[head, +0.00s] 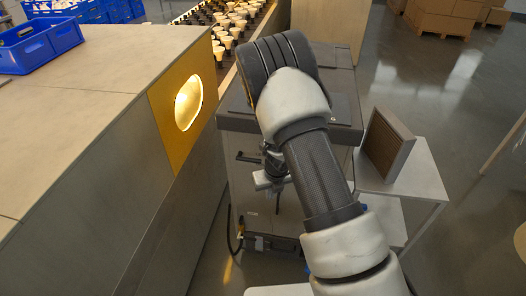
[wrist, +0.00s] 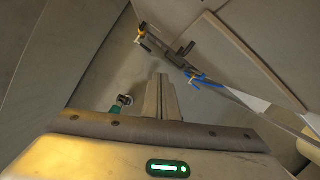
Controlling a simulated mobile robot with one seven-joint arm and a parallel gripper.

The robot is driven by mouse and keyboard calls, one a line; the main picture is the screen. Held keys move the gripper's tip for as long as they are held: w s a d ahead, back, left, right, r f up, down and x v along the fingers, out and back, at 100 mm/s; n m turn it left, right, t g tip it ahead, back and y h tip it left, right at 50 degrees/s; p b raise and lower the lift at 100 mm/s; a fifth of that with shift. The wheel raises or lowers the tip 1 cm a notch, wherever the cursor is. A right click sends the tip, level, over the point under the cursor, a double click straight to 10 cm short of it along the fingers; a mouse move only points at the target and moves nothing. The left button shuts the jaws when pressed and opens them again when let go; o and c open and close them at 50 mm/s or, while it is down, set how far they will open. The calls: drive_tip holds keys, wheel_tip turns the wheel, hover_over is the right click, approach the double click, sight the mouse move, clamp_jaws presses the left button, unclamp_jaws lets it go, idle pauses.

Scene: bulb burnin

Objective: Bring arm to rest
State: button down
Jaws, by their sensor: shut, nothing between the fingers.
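My gripper (wrist: 161,80) shows in the wrist view, its two fingers together and nothing between them. Nothing touches the fingertips in that view. In the head view my arm rises from the lower right and folds over at the top centre, in front of a dark grey cabinet. My arm hides much of what lies behind it there, and I cannot make out the fingers in that view.
A long counter (head: 70,110) fills the left, with a blue crate (head: 35,45) on top and a yellow panel with a lit opening (head: 188,103) at its end. A small white table (head: 425,175) with a brown-faced box (head: 390,145) stands right.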

drive_tip(key=s+a+r+n+t+y, duration=0.15)
drive_tip(key=s+r+n, duration=0.25)
drive_tip(key=r+n, duration=0.8)
drive_tip(key=s+a+r+n+y, duration=0.1)
drive_tip(key=s+r+n+y, duration=0.3)
drive_tip(key=r, duration=1.4)
drive_tip(key=s+d+r+n+h, duration=0.3)
drive_tip(key=s+d+r+n, duration=0.1)
drive_tip(key=s+n, duration=0.4)
drive_tip(key=s+d+r+n+t+h, duration=0.1)
drive_tip(key=s+d+r+n+h, duration=0.2)
drive_tip(key=s+d+r+n, duration=0.2)
drive_tip(key=s+r+n, duration=0.2)
drive_tip(key=s+n, duration=0.2)
drive_tip(key=s, duration=0.1)
drive_tip(key=shift+s+d, duration=0.2)
drive_tip(key=shift+s, duration=0.05)
drive_tip(key=c, duration=2.5)
unclamp_jaws()
